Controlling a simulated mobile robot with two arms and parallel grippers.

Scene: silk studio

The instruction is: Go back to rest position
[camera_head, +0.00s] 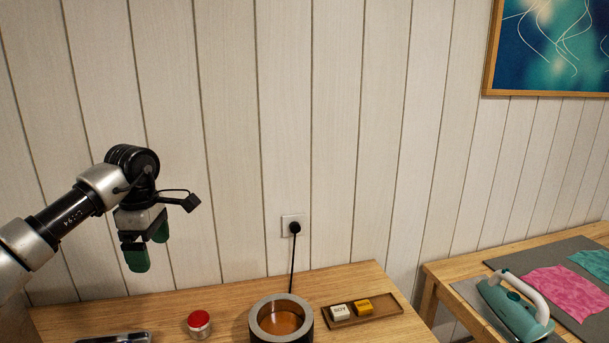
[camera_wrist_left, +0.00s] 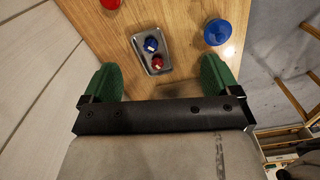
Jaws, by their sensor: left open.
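My left gripper (camera_head: 148,256) hangs above the left part of the wooden table (camera_head: 240,300) in the head view, with its green fingers pointing down. In the left wrist view its two green fingers (camera_wrist_left: 161,80) stand wide apart with nothing between them. The gripper is open and empty, clear of the tabletop. My right gripper is in neither view.
The table holds a red-topped jar (camera_head: 199,323), a round pot with amber contents (camera_head: 281,322) and a tray of two blocks (camera_head: 388,312). The wrist view shows a metal tray (camera_wrist_left: 145,68) and a blue lidded thing (camera_wrist_left: 217,32). An iron (camera_head: 515,306) stands on the right table.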

